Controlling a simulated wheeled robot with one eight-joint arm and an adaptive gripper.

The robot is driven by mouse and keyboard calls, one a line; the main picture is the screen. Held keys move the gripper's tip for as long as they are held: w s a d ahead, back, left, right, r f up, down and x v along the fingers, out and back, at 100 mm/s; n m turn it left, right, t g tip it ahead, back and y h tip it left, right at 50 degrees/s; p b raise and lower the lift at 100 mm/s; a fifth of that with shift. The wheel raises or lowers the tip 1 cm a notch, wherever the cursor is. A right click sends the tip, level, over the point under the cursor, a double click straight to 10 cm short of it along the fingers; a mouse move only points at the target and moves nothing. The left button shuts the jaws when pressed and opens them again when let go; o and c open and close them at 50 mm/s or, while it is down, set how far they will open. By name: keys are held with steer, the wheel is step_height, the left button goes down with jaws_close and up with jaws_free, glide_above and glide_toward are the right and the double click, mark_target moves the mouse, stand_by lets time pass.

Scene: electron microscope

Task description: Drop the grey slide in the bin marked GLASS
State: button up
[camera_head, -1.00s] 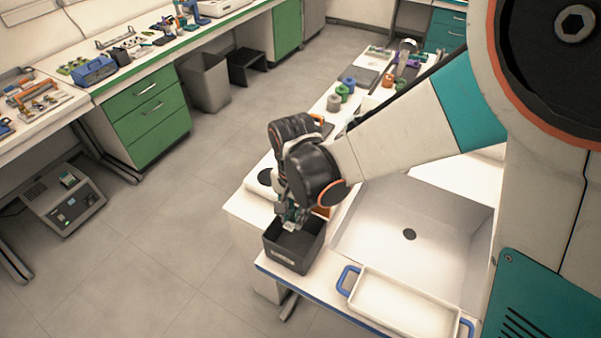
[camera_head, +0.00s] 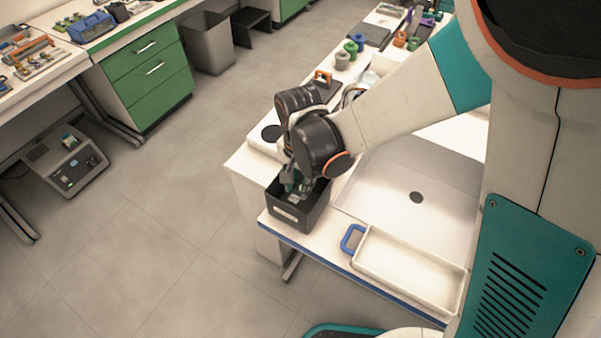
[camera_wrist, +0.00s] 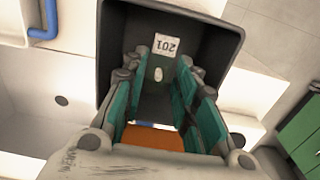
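The dark bin (camera_head: 290,212) stands at the near left corner of the white bench, with a pale label on its front too small to read. My gripper (camera_head: 296,190) points down into its mouth. In the wrist view my gripper (camera_wrist: 165,75) has its two green-padded fingers apart, with a dark gap between them, inside the bin's walls (camera_wrist: 222,40).
A white tray with blue handles (camera_head: 408,270) lies to the right, in front of a pale sink basin (camera_head: 425,180). Several coloured jars (camera_head: 352,48) stand farther back on the bench. Open floor lies to the left.

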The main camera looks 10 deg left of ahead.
steer(key=shift+o, duration=0.6)
steer(key=shift+r, duration=0.15)
step_height(320, 180, up, 7)
steer(key=shift+r, duration=0.15)
steer(key=shift+s, duration=0.1)
